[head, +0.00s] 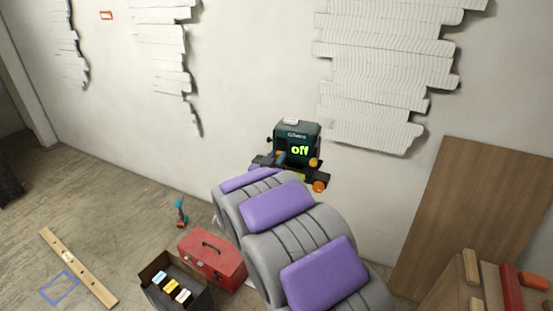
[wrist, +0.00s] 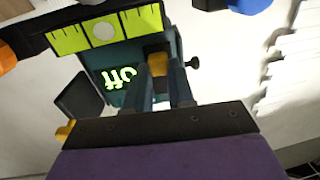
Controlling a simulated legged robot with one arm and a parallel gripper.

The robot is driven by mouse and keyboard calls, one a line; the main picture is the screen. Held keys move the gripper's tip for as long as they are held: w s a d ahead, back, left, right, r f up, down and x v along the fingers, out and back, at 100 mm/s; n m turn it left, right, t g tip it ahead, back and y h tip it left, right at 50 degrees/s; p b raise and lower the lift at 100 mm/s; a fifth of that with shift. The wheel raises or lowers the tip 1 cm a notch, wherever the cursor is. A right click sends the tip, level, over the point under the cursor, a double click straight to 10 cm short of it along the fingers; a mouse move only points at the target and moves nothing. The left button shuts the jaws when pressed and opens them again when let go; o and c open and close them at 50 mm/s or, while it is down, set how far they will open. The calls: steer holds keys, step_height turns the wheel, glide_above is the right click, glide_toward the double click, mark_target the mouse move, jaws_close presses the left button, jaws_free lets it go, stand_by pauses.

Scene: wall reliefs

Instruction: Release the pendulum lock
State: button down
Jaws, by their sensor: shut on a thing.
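The laser level is a dark teal box (head: 297,132) on a black wall bracket, with a green "off" on its screen. It appears upside down in the wrist view (wrist: 125,50). My gripper (wrist: 158,63) has its two grey-blue fingers closed around a small yellow-orange knob (wrist: 156,49) on the box, which looks like the pendulum lock. The fingertips partly cover the knob. A black knob (wrist: 193,62) sticks out beside it. In the head view my grey and purple arm reaches to the box's lower left, and the fingers are hard to make out there.
Orange knobs (head: 320,186) sit at the bracket's right. A red toolbox (head: 212,257), a dark open box (head: 176,289), a drill (head: 181,213) and a spirit level (head: 78,268) are on the floor. A wooden panel (head: 474,215) leans at right. White wall reliefs (head: 380,70) hang above.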

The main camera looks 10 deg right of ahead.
mark_target(280, 140)
steer(key=shift+w+a+r+p, duration=0.1)
steer(key=shift+r+p, duration=1.65)
steer(key=shift+r, duration=0.4)
steer(key=c, duration=1)
jaws_free()
steer(key=shift+o, duration=0.2)
steer(key=shift+f, duration=0.1)
steer(key=shift+s+a, duration=0.3)
steer(key=shift+s, duration=0.15)
steer(key=p+v, duration=0.2)
steer(key=v, duration=1.4)
steer(key=shift+a, duration=0.15)
